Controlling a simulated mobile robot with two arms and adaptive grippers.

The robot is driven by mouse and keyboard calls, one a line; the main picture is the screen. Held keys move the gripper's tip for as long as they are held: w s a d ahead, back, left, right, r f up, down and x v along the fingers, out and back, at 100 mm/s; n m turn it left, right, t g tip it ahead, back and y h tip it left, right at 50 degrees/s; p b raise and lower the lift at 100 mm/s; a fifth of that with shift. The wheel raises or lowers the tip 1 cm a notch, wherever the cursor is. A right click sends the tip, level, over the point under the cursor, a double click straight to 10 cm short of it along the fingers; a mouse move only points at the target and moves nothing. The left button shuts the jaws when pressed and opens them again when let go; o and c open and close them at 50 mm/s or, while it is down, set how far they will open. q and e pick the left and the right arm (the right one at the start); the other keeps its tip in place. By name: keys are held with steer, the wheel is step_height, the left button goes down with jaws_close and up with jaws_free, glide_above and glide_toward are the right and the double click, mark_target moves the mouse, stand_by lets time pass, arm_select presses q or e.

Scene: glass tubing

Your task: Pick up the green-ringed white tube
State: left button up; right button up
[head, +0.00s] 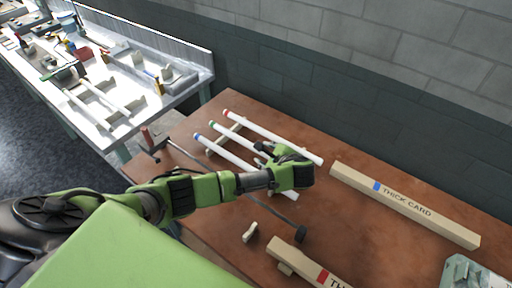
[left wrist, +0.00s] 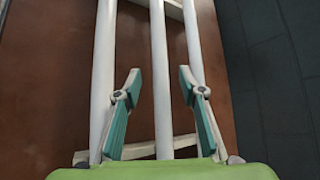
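The green-ringed white tube (head: 236,141) lies between two other white tubes on the brown table, its green ring at the far-left end. My left gripper (head: 267,152) is over its nearer part and hides some of it. In the left wrist view, the middle tube (left wrist: 160,100) runs between the two spread fingers of the open left gripper (left wrist: 160,78), with a gap on each side. Contact is not visible. The red-ringed tube (head: 270,134) lies behind, and the blue-ringed tube (head: 230,157) in front. My right gripper is out of view.
The tubes rest across pale supports (left wrist: 141,150). A long "THICK CARD" box (head: 405,205) lies to the right, and another box (head: 305,265) in front. A dark rod stand (head: 270,213) lies near the front edge. A cluttered bench (head: 110,85) stands behind left.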

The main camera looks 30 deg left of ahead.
arm_select(q)
steer(key=shift+x, duration=1.85)
steer(key=shift+r, duration=0.15)
jaws_close()
